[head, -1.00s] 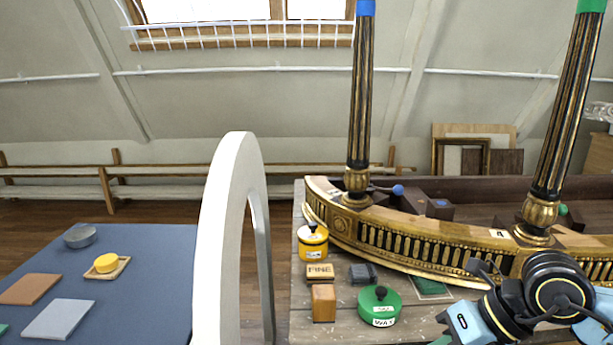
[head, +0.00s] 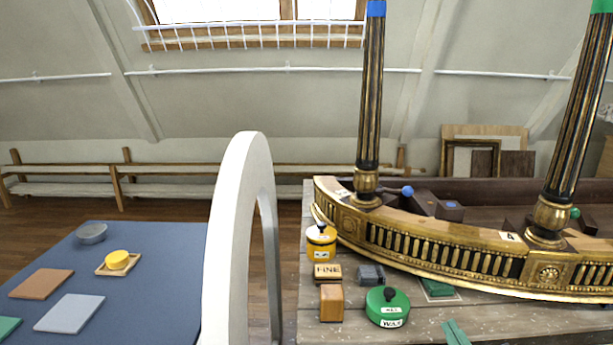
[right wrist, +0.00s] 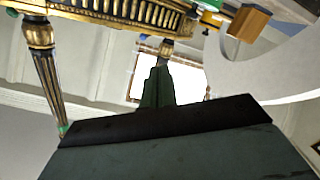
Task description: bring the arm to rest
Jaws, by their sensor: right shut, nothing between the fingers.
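My right gripper (head: 455,333) shows only as green fingertips at the bottom edge of the head view, over the front of the wooden bench. In the right wrist view its dark green fingers (right wrist: 158,88) are together with nothing between them. The wrist view looks along them toward the bright window, with the gilt console (head: 440,250) along the top of the picture. The fingers look apart from the console and the bench items. My left gripper is in neither view.
The bench (head: 325,340) holds a yellow tin (head: 321,246), a green wax tin (head: 388,310), a wooden block (head: 331,304), a FINE block (head: 327,273) and a grey block (head: 370,275). A white arch (head: 228,240) stands between the bench and a blue-topped table (head: 150,300).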

